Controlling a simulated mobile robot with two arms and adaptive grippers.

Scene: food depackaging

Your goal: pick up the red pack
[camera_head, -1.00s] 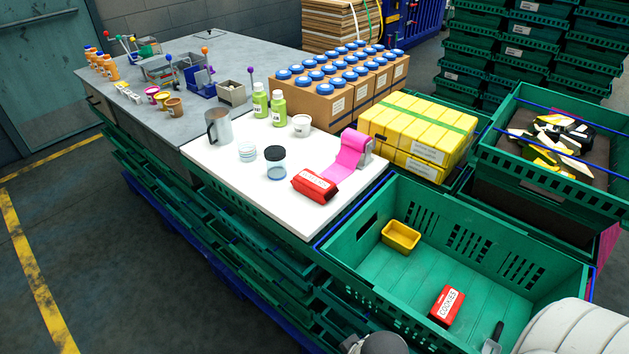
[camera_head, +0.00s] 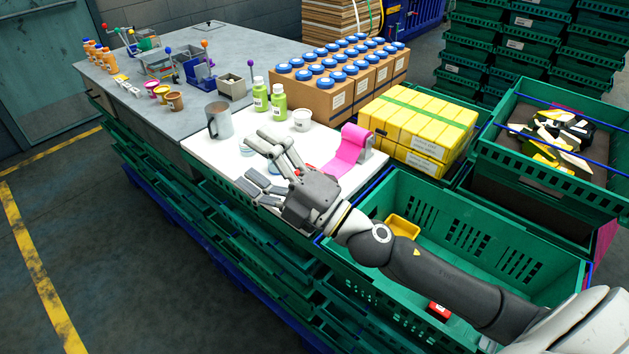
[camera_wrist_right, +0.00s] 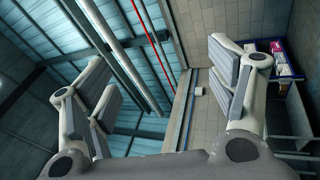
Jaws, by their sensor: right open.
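My right gripper (camera_head: 256,160) is open, its fingers spread over the white board (camera_head: 342,185) and pointing to the left. A red pack lies on the board, mostly hidden behind the gripper; only a sliver of red (camera_head: 309,168) shows. Whether they touch cannot be told. A second red pack (camera_head: 438,311) lies in the green crate (camera_head: 480,215), mostly covered by my right arm. In the right wrist view the open fingers (camera_wrist_right: 165,90) have nothing between them, only wall and ceiling behind. My left gripper is not in view.
A pink roll (camera_head: 348,150), a white tub (camera_head: 302,120), green bottles (camera_head: 278,102) and a metal mug (camera_head: 219,120) stand near the gripper. A jar is largely hidden behind it. A yellow tub (camera_head: 404,226) sits in the crate. Yellow packs (camera_head: 420,125) are stacked behind.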

